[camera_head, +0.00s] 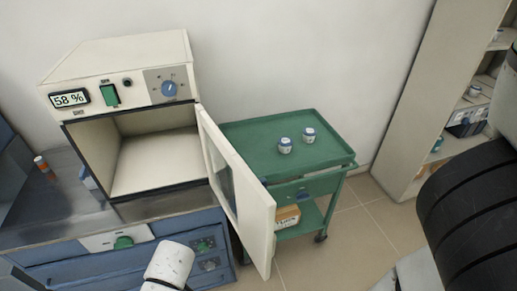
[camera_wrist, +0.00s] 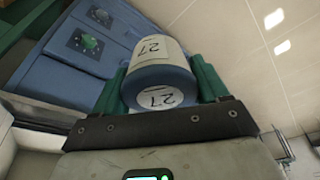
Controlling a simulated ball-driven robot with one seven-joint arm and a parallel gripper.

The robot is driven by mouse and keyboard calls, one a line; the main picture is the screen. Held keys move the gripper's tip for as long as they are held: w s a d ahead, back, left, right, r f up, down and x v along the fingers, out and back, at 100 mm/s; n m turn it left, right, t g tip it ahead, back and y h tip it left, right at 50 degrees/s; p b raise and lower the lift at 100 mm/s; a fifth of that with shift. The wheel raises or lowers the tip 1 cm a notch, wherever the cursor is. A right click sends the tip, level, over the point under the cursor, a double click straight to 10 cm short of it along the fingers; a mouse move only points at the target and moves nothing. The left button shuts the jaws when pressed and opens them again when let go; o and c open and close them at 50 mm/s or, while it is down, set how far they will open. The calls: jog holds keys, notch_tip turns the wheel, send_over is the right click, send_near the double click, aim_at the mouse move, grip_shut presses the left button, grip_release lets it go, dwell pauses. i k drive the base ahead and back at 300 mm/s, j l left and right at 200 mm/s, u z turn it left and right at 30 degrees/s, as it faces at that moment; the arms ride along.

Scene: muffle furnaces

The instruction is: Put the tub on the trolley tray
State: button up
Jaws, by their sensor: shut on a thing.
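My gripper (camera_wrist: 160,78) shows in the wrist view, its green fingers shut on either side of a tub (camera_wrist: 158,50). The tub is a blue and white cylinder with "27" on its side label and on its end. The green trolley tray (camera_head: 244,137) is right of the furnace in the head view. Two small white and blue tubs (camera_head: 285,146) (camera_head: 309,136) stand on its right half. I cannot make out the held tub or my gripper's fingers in the head view.
The furnace (camera_head: 120,75) has an empty-looking chamber. Its door (camera_head: 238,185) stands open, jutting out in front of the trolley's left side. A small orange and white item (camera_head: 41,165) is on the left bench. Shelving (camera_head: 417,110) stands at right. The tray's left part is clear.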

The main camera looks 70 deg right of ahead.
aim_at(261, 156)
jog(key=k, duration=0.6)
jog(key=k+l+z, duration=0.3)
jog(key=i+z, duration=0.15)
jog(key=i+j+z, duration=0.4)
jog(key=i, duration=0.25)
jog(key=i+j+z, duration=0.45)
jog(key=i, duration=0.15)
